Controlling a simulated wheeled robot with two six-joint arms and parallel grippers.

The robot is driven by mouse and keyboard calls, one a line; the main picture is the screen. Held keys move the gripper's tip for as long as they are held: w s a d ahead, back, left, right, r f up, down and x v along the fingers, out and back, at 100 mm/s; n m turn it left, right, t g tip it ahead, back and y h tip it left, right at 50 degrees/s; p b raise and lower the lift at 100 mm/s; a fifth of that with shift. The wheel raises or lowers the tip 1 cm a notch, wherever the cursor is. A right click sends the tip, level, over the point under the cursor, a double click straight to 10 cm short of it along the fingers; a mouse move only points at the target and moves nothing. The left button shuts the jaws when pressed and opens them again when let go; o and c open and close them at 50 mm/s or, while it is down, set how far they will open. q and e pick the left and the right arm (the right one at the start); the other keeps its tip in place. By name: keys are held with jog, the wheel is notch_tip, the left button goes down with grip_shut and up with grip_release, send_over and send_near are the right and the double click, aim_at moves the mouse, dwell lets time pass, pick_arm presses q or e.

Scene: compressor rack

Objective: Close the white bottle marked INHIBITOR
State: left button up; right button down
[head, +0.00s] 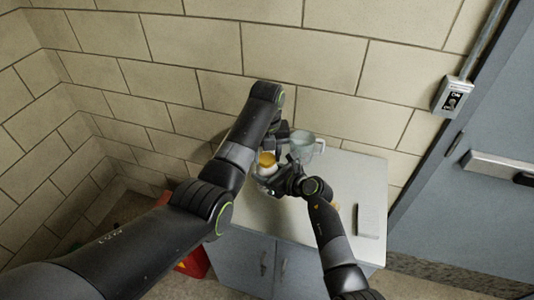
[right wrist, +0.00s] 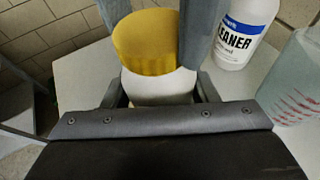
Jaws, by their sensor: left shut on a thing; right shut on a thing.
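The white bottle (right wrist: 160,88) stands upright in the right wrist view, with a yellow cap (right wrist: 146,40) at its top. The cap also shows in the head view (head: 266,159). My right gripper (right wrist: 158,92) is shut on the white bottle's body, its fingers on either side. My left gripper (head: 270,152) comes from above, and its grey fingers flank the cap, shut on it. The INHIBITOR marking is not visible from here. The cap sits at the bottle's top; whether its thread is engaged I cannot tell.
A white bottle with a blue label marked CLEANER (right wrist: 240,32) and a translucent jug (head: 303,147) stand close by. A flat grey item (head: 369,221) lies on the right of the cabinet top (head: 345,178). Block wall rises behind; a door (head: 470,190) is at right.

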pick_arm(q)
jog(key=m, duration=0.4)
jog(key=o, duration=0.9)
jog(key=shift+o, duration=0.2)
jog(key=shift+r, duration=2.3)
jog(key=shift+c, duration=0.5)
